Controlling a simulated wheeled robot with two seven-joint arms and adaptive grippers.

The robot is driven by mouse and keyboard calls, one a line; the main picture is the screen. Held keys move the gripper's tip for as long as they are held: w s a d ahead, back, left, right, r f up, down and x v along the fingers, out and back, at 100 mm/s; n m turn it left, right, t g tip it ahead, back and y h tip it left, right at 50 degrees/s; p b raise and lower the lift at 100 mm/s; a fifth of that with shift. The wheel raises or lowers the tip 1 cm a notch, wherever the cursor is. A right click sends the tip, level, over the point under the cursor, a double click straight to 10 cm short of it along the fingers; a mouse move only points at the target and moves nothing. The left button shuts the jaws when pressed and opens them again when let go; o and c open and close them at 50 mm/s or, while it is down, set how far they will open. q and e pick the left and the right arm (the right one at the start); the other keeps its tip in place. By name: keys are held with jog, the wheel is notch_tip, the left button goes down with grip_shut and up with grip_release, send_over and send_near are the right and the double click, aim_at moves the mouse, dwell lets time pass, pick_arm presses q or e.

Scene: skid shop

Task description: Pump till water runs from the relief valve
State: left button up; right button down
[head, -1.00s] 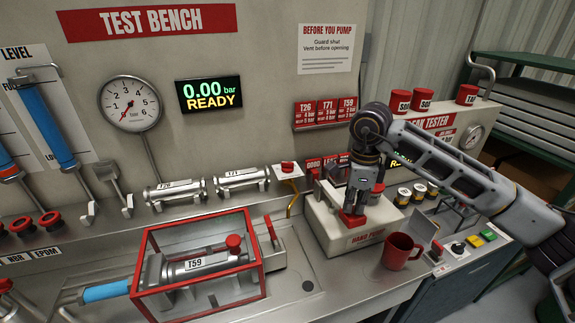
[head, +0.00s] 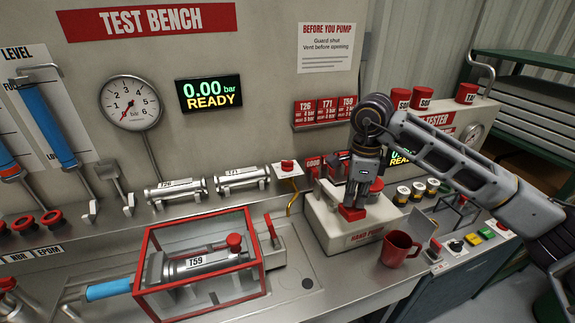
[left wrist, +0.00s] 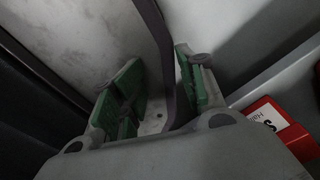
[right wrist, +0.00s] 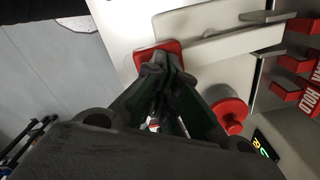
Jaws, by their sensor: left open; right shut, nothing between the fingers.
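The grey-white hand pump (head: 350,240) stands on the bench with a red pad (head: 352,213) at the near end of its lever. My right gripper (head: 354,200) is shut and empty, with its fingertips at the red pad; whether they press on it I cannot tell. The right wrist view shows the shut fingers (right wrist: 165,65) over the pad (right wrist: 143,52). The part marked T59 (head: 196,264) lies inside a closed red-framed guard (head: 150,284). The display (head: 209,94) reads 0.00 bar READY and the gauge (head: 130,103) points near zero. My left gripper (left wrist: 155,100) is open.
A red mug (head: 400,249) stands right of the pump, close to the bench's front edge. Two labelled cylinders (head: 176,192) lie behind the guard. Buttons (head: 473,239) are at the right. A blue-handled tool (head: 107,289) is at the guard's left.

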aim_at(353, 207)
jog(key=shift+f, duration=0.2)
jog(key=shift+f+b, duration=2.5)
jog(key=shift+f, duration=0.4)
jog(key=shift+d, duration=0.1)
jog(key=shift+r, duration=0.4)
jog(key=shift+r+p, duration=1.45)
jog(key=shift+r, duration=1.2)
jog(key=shift+f, duration=0.1)
